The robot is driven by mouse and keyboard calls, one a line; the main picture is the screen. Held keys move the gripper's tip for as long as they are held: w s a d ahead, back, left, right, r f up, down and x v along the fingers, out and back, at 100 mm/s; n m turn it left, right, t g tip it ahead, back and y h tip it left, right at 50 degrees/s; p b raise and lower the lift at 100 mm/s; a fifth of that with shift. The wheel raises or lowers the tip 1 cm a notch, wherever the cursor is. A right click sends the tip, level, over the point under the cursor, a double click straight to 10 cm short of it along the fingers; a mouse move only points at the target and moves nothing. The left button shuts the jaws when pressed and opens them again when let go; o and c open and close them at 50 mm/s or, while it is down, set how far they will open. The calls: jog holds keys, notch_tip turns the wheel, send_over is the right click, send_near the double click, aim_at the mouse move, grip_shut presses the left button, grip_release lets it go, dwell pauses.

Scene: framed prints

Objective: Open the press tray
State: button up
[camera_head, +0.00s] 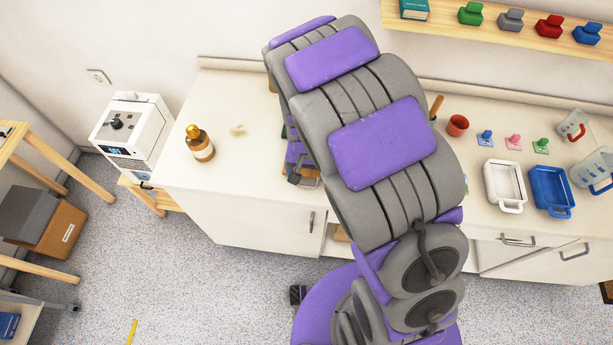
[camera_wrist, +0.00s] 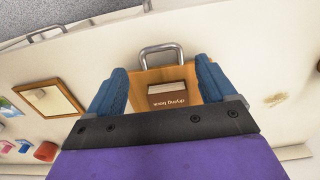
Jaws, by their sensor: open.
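The press tray (camera_wrist: 142,76) appears in the wrist view as a wooden piece with a grey metal loop handle (camera_wrist: 161,48) at its upper edge. A brown item labelled "drying book" (camera_wrist: 170,98) lies on it. My gripper (camera_wrist: 161,80) is open, with one blue finger on each side of the tray and handle in the picture. Nothing shows between the fingertips as gripped. I cannot tell whether the fingers touch the tray. In the head view, my arm hides most of this spot.
The white counter (camera_head: 245,110) carries an amber bottle (camera_head: 200,145) at left. At right are a red cup (camera_head: 457,125), small stamps, a white tray (camera_head: 504,187) and a blue tray (camera_head: 551,191). A white machine (camera_head: 132,130) stands far left. A wood-framed panel (camera_wrist: 49,101) lies beside the press tray.

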notch_tip(320, 180, up, 11)
jog(key=p, duration=0.1)
jog(key=shift+r, duration=0.1)
dwell(0.6)
jog(key=s+d+r, duration=0.3)
jog(key=s, duration=0.5)
jog(key=s+d+r+n+g, duration=0.1)
jog(key=s+d+r, duration=0.3)
jog(key=s, duration=0.5)
jog(key=s+d+r+n, duration=0.1)
jog(key=s+d+r, duration=0.3)
jog(key=s, duration=0.4)
jog(key=shift+s+d+g, duration=0.15)
jog(key=shift+s+g, duration=0.15)
jog(key=shift+g, duration=0.1)
